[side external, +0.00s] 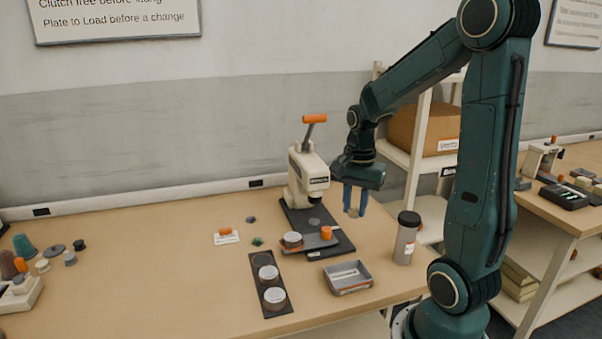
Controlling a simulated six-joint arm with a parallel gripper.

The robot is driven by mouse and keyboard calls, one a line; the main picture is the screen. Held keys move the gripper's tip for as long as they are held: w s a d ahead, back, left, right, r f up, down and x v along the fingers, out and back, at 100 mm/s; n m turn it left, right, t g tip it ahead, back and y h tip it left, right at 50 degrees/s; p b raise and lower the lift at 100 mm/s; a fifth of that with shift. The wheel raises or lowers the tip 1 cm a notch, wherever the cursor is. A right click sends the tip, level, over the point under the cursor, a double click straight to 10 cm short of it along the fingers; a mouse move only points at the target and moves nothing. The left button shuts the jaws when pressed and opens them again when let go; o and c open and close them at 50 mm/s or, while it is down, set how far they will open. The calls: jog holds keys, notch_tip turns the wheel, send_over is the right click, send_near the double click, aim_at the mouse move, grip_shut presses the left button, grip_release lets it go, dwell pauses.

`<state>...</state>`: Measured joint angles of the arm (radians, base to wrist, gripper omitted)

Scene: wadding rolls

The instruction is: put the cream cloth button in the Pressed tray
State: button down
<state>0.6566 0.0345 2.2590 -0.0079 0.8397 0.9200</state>
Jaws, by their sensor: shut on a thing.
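My gripper (354,199) points down above the table, to the right of the press. Its blue fingers are shut on a small cream piece (354,212), which fits the cream cloth button; the fingers cover part of it. It is held in the air, clear of the table. A grey open tray (364,286) stands near the table's front edge, below my gripper in the picture. It looks empty, and its label is too small to read, so I cannot confirm it is the Pressed tray.
A cream hand press (309,172) with an orange handle stands on a dark base, with a round piece and an orange knob at its front. A black strip (256,268) holds pale discs. A grey bottle with a dark lid (406,240) stands right of the tray.

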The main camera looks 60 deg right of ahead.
jog(key=shift+f, duration=0.15)
send_over(347, 280)
notch_tip(347, 280, down, 16)
jog(key=shift+d+r, duration=0.1)
dwell(0.6)
jog(key=shift+f, duration=1.95)
jog(key=shift+f, duration=0.15)
jog(key=c, duration=1.2)
grip_release()
notch_tip(347, 280, up, 12)
jog(key=shift+s, duration=0.15)
